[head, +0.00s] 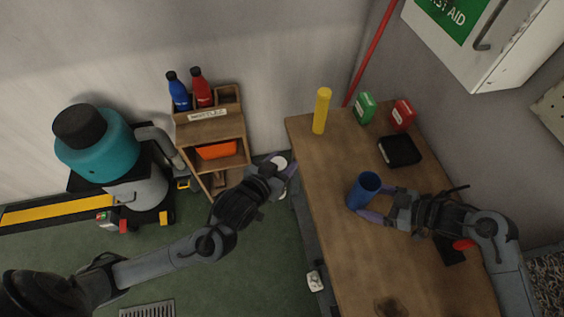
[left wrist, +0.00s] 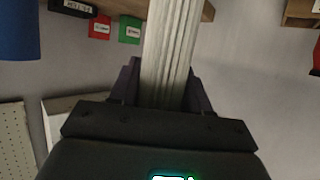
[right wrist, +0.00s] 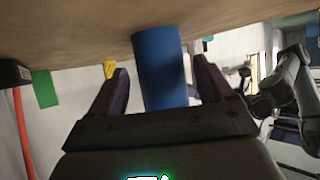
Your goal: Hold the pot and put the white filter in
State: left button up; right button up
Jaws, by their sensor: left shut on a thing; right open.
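The blue pot (head: 362,192) is an open-topped cylinder standing upright on the wooden table (head: 345,260). My right gripper (head: 372,203) is open with its fingers on either side of the pot. In the right wrist view the pot (right wrist: 160,68) stands between the spread fingers (right wrist: 160,82); contact cannot be told. My left gripper (head: 284,175) is shut on the white filter (head: 279,162), off the table's left edge. In the left wrist view the filter (left wrist: 169,50) is long, pale and ribbed, between the fingers. Its lower part is hidden by the gripper.
A yellow cylinder (head: 321,111), a green box (head: 364,108), a red box (head: 403,114) and a black box (head: 399,151) stand toward the table's back. A wooden shelf (head: 236,120) with bottles stands left of the table. The table's front left is mostly clear.

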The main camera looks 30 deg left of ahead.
aim_at(363, 199)
jog(key=shift+b+x, duration=0.3)
jog(key=shift+x, duration=1.2)
